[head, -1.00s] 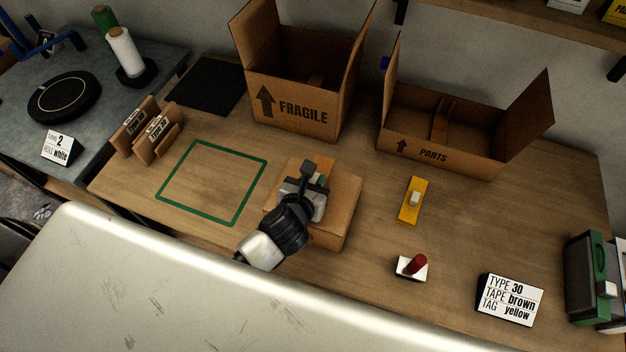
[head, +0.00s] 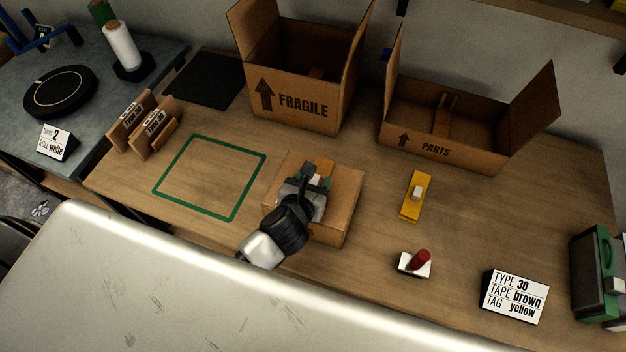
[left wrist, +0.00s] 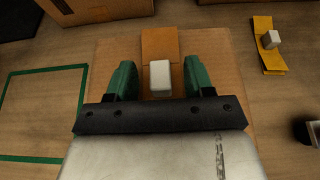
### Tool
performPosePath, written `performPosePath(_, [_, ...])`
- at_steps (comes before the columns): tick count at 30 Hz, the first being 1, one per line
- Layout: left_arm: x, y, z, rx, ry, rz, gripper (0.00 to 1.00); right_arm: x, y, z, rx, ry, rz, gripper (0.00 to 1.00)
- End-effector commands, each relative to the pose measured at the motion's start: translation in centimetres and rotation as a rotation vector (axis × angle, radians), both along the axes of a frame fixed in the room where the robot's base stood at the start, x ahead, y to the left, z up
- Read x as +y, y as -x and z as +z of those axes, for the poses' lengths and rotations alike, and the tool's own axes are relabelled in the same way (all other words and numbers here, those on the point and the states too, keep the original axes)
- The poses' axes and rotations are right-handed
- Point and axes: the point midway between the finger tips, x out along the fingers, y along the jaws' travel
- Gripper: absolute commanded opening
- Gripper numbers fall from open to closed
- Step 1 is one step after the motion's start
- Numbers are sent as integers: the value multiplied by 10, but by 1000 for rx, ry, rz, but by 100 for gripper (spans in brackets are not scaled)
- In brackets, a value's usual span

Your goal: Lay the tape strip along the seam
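A closed cardboard box (head: 340,205) sits on the bench; its top also shows in the left wrist view (left wrist: 219,62). My left gripper (left wrist: 160,79) is over the box. Its green fingers stand either side of the white block with visible gaps, so it is open. In the head view the left gripper (head: 312,185) hides much of the box top. The seam is not clearly visible. My right gripper is out of view.
A yellow tag with a white block (head: 415,197) and a red-handled stamp (head: 417,263) are to the right, near a sign (head: 514,296). A green outlined square (head: 208,137) on the left is empty.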

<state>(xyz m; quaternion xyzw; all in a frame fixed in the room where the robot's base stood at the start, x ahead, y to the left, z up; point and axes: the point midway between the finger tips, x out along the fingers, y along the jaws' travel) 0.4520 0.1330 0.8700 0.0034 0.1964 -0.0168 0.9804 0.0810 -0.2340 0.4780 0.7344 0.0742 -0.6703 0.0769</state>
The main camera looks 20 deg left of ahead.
Motion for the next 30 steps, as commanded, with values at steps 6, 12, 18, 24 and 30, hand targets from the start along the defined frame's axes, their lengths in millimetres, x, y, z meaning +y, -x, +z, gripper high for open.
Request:
performPosePath(6, [0, 1, 0, 0, 0, 0, 52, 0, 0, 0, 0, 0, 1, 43])
performPosePath(12, [0, 19, 6, 2, 1, -1, 52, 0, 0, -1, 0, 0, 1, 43])
performPosePath(18, [2, 58, 22, 2, 2, -1, 52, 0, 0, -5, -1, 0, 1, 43])
performPosePath(24, [3, 88, 35, 2, 0, -1, 52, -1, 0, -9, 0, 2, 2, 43])
performPosePath(30, [4, 100, 41, 1, 0, 0, 52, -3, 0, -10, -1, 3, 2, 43])
